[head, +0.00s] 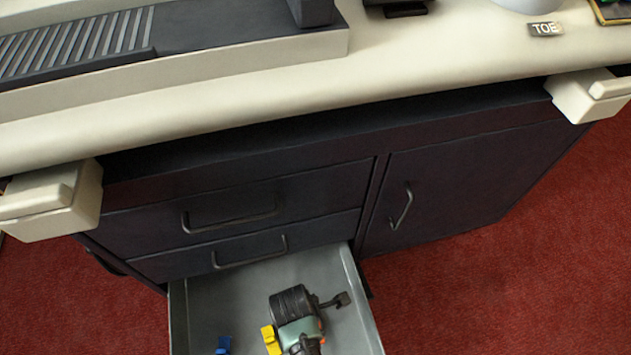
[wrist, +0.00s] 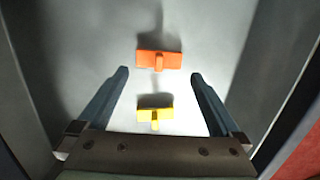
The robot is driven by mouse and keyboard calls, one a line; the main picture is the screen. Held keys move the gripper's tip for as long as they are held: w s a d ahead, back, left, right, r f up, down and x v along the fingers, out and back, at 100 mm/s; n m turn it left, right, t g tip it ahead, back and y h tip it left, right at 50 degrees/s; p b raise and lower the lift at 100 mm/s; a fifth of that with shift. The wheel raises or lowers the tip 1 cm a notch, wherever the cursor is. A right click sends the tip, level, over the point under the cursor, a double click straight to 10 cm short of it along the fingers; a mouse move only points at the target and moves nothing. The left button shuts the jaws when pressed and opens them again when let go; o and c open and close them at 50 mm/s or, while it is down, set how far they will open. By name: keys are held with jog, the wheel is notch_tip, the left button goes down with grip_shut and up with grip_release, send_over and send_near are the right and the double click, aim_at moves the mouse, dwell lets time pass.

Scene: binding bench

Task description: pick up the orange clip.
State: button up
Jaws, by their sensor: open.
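The orange clip (wrist: 172,60) lies on the grey drawer floor in the wrist view, just beyond my fingertips and roughly centred between them. My gripper (wrist: 160,74) is open, with one finger on each side and nothing held. A yellow clip (wrist: 155,115) lies nearer the palm, in line with the gap between the fingers; it also shows in the head view (head: 271,340). In the head view my arm reaches down into the drawer, and I cannot clearly make out the orange clip there.
The open drawer (head: 347,262) has walls close on both sides of my gripper. A blue clip (head: 223,345) lies in it to the left. Two shut drawers (head: 235,205) and a cupboard door (head: 450,185) are behind, under the pale bench top (head: 420,75).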

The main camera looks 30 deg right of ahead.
jog(key=shift+d+f+b, duration=0.2)
jog(key=shift+f+b, duration=0.65)
jog(key=shift+d+f+b, duration=0.15)
jog(key=shift+f+b, duration=0.65)
jog(key=shift+f, duration=0.1)
jog(key=shift+d+f+b, duration=0.2)
jog(key=shift+f+b, duration=0.65)
jog(key=shift+r, duration=0.1)
jog(key=shift+s, duration=0.1)
jog(key=c, duration=1)
jog(key=shift+r, duration=0.1)
